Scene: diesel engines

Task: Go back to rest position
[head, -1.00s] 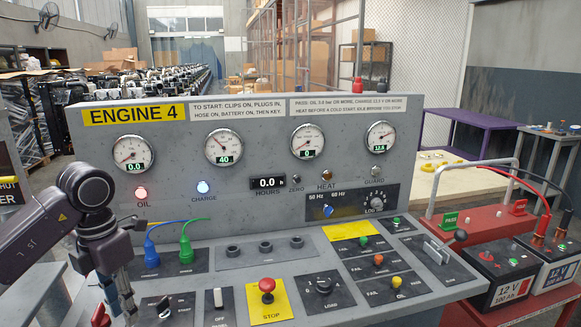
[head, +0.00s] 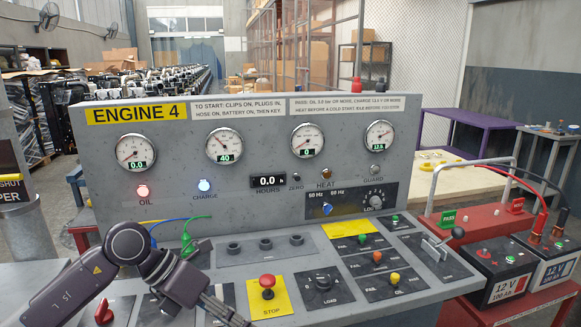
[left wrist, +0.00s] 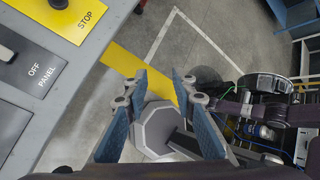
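The grey ENGINE 4 console (head: 240,180) fills the middle of the head view. My left arm reaches in from the bottom left, across the console's front left, and hides part of the lower panel. My left gripper (head: 228,315) is cut off at the bottom edge of the head view. In the left wrist view, my left gripper (left wrist: 160,82) has its two blue-padded fingers apart with nothing held between them. It hangs beside the console's front edge, above the floor. The yellow STOP plate (left wrist: 78,20) shows at upper left there. My right gripper is not in view.
The red STOP button (head: 267,283) stands up close to my left gripper. A green plug (head: 187,243) with its cable is partly behind my arm. Two batteries (head: 500,270) stand at the right. Open floor (left wrist: 215,30) with painted lines lies below the left wrist.

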